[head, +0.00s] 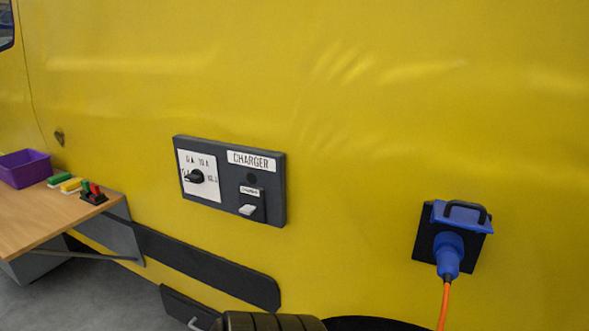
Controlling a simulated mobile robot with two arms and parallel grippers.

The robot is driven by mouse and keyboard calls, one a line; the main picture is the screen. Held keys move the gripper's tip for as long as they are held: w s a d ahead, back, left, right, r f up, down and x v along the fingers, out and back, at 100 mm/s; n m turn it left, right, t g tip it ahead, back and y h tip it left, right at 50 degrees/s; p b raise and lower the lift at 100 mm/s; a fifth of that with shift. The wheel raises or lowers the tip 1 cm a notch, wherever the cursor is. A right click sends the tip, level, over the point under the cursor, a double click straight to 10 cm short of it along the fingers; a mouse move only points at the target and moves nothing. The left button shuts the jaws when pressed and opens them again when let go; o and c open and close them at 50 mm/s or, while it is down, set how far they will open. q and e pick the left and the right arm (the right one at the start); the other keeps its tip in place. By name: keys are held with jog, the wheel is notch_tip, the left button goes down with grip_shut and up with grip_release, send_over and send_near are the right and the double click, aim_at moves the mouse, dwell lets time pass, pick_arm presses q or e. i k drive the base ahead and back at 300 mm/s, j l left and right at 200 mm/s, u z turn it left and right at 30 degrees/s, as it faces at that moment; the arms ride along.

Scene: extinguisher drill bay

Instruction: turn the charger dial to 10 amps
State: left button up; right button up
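The charger panel (236,210) is a dark grey box on the yellow vehicle side, left of the middle in the head view. Its black dial (196,176) sits on a white plate (188,160) at the panel's left. The plate carries small amp labels, with "10 A" readable above the dial. The dial's narrow end seems to point left, away from the 10 A label; the exact setting is too small to tell.
Right of the dial are a CHARGER label (251,161) and a light switch lever (247,210). A blue plug (448,255) with an orange cable (443,305) is at the right. A wooden shelf (40,218) at the left holds a purple bin (25,170). The space before the panel is clear.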

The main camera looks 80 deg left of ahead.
aim_at(196, 175)
jog(key=u, duration=3.15)
